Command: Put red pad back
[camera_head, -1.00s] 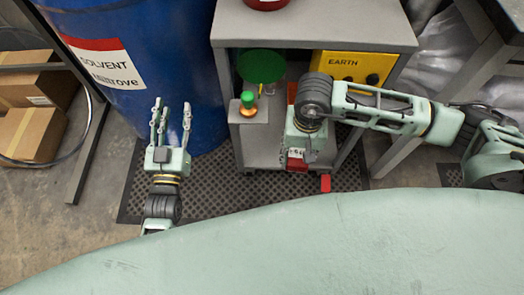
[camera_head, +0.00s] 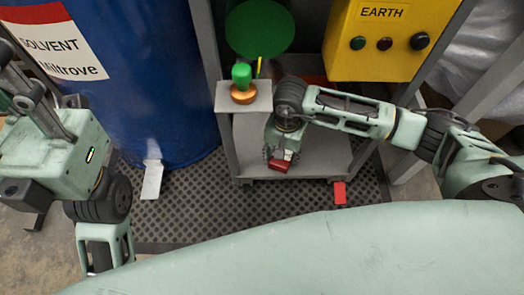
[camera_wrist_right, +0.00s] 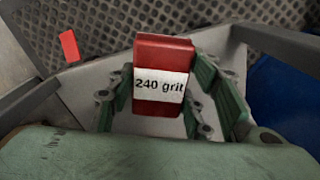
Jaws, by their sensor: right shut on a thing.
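The red pad (camera_wrist_right: 165,52) is a small block with a white label reading "240 grit". My right gripper (camera_wrist_right: 165,95) is shut on it, with a green finger at each side. In the head view the pad (camera_head: 280,166) shows below my right gripper (camera_head: 281,155), at the front of the cart's grey lower shelf (camera_head: 322,158). I cannot tell whether the pad touches the shelf. My left gripper (camera_head: 35,95) is at the far left, in front of the blue drum, with its fingers apart and empty.
A flat red piece (camera_head: 340,193) lies by the cart's front edge on the black floor mat (camera_head: 235,210). A green-and-orange knobbed tool (camera_head: 242,84) stands on a small ledge. A yellow EARTH box (camera_head: 385,40) and blue solvent drum (camera_head: 150,90) flank the cart.

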